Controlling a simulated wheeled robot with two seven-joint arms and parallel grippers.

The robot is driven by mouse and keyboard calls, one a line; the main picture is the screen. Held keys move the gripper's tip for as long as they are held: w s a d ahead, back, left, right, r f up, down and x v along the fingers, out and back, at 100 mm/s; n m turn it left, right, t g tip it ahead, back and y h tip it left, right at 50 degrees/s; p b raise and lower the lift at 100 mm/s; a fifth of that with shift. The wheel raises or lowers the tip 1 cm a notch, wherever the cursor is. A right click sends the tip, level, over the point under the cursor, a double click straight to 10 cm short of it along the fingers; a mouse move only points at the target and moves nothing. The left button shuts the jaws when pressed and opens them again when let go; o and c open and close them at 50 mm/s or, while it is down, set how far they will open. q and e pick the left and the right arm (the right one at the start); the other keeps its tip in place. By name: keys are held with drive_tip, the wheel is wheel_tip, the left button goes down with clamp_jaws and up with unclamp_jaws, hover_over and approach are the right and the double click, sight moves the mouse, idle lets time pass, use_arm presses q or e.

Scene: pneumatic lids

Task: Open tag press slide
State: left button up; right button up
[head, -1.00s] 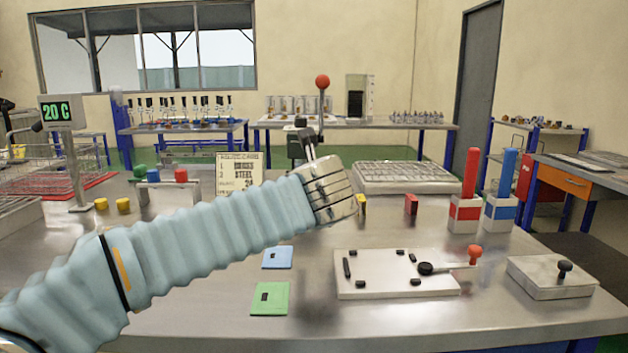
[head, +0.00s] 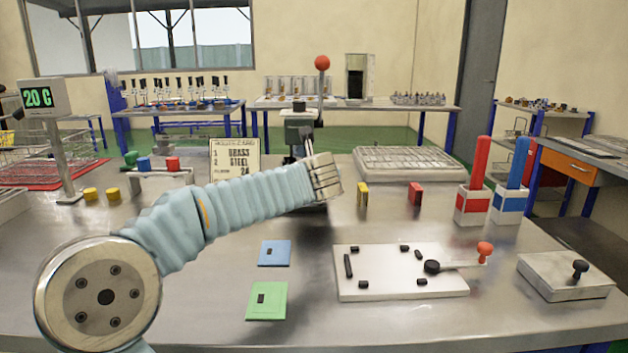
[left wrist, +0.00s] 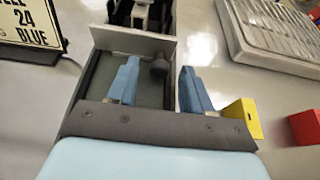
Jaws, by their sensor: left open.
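The tag press (head: 300,132) stands at the back middle of the bench, dark green-grey, with an upright lever topped by a red ball (head: 322,62). My left arm hides much of its lower part. My right gripper is not in view.
A yellow block (left wrist: 243,117) stands close right of the left gripper, with a red block (left wrist: 305,127) farther right. A ribbed tray (head: 408,163) lies right of the press. A sign (head: 235,160) stands left. A white board with a lever (head: 390,285) lies nearer.

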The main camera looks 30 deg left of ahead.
use_arm(q)
drive_tip(key=shift+w+a+f, duration=0.15)
drive_tip(key=shift+w+a, duration=0.05)
drive_tip(key=shift+w, duration=0.1)
clamp_jaws()
drive_tip(key=s+d+b, duration=0.1)
drive_tip(key=s+d, duration=0.1)
drive_tip(key=s, duration=0.1)
drive_tip(key=s+d+b, duration=0.1)
drive_tip(key=s+d, duration=0.1)
drive_tip(key=s, duration=0.1)
drive_tip(key=s+d+b, duration=0.1)
drive_tip(key=s+d, duration=0.1)
drive_tip(key=s, duration=0.1)
drive_tip(key=shift+s, duration=0.4)
drive_tip(key=shift+d, duration=0.1)
unclamp_jaws()
